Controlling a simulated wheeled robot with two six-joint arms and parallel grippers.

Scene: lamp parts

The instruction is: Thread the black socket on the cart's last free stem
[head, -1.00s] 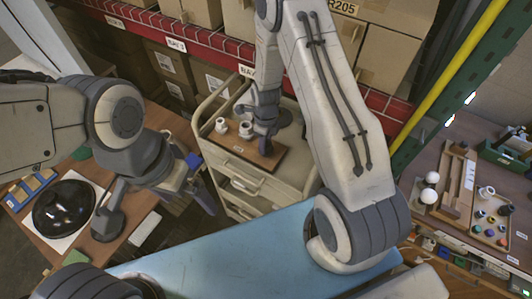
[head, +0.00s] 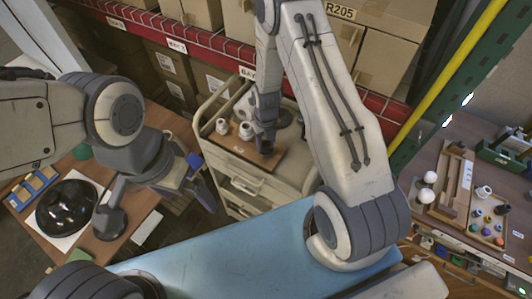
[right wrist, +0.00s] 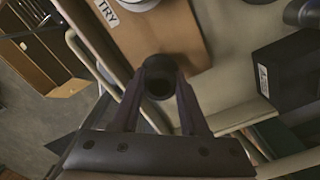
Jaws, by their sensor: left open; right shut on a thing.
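The cart (head: 228,187) stands in the middle of the head view with a brown wooden board (head: 232,155) on its top. Two white sockets (head: 222,126) (head: 247,130) stand toward the board's left and middle. My right gripper (head: 265,147) is over the board's right part. In the right wrist view it is shut on the black socket (right wrist: 160,70), whose dark round opening shows between the fingers. The last free stem cannot be made out; the socket and gripper cover that area. I cannot tell whether the socket touches a stem. My left gripper (head: 203,170) is open and empty, left of the cart.
A black box (right wrist: 288,75) lies beside the board in the right wrist view. A blue surface (head: 225,243) lies in front of the cart. A black dome (head: 66,207) rests on the left table. Shelves with boxes (head: 375,45) stand behind.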

